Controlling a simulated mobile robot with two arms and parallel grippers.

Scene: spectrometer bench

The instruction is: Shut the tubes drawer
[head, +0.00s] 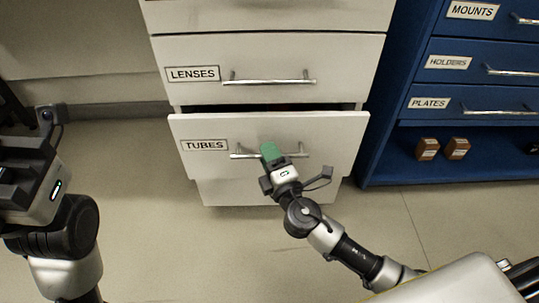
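The tubes drawer (335,140) is a white front labelled TUBES in the lower part of a white cabinet. It stands out a little, with a dark gap along its top edge. Its bar handle (240,156) is silver and horizontal. My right gripper (269,152), with green fingertips, is at the middle of this handle and covers part of it. Whether its fingers are closed around the bar or only resting against it cannot be told. My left gripper (22,185) is at the left edge, away from the cabinet, and its fingertips do not show clearly.
Above is the shut LENSES drawer (345,75) with its own bar handle. A blue cabinet (415,75) with MOUNTS, HOLDERS and PLATES drawers stands close on the right. Two small brown blocks (428,148) sit on its open shelf. The floor (140,190) at left front is clear.

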